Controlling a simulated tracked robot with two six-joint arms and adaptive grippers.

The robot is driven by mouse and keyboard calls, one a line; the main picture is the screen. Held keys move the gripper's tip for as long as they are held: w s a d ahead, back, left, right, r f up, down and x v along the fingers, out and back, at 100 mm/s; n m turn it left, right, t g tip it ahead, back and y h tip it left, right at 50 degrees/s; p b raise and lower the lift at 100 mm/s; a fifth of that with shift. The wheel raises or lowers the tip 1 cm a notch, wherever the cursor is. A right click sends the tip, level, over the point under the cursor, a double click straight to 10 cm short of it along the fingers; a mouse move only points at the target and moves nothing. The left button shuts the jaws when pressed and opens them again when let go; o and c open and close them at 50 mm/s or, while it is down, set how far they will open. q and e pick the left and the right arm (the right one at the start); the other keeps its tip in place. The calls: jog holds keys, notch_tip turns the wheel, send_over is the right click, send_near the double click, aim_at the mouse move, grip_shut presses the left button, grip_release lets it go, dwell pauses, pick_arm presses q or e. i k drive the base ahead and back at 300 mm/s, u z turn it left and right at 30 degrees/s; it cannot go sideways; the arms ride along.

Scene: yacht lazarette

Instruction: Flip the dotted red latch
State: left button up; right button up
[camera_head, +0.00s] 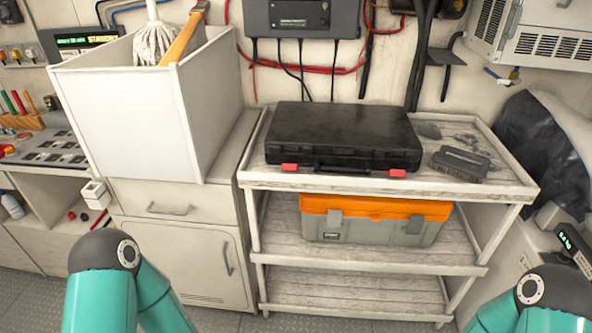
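A black hard case (343,135) lies closed on the top shelf of a white cart. Two red latches sit on its front edge: a left red latch (290,168) and a right red latch (397,172), one on either side of the black handle (342,171). They are too small here to tell which one has dots. My teal arm links show at the bottom left and bottom right corners. Neither of my grippers is in view, and neither arm touches the case.
The white cart (262,247) has an orange and grey toolbox (375,220) on its middle shelf. A dark brush (460,163) lies right of the case. A tall white bin (125,125) with a mop stands to the left. The space in front of the case is clear.

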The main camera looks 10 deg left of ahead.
aim_at(284, 166)
jog(key=z, duration=0.05)
jog(key=k, duration=0.45)
jog(key=u, duration=0.6)
jog(key=i, duration=1.25)
jog(key=z, duration=0.5)
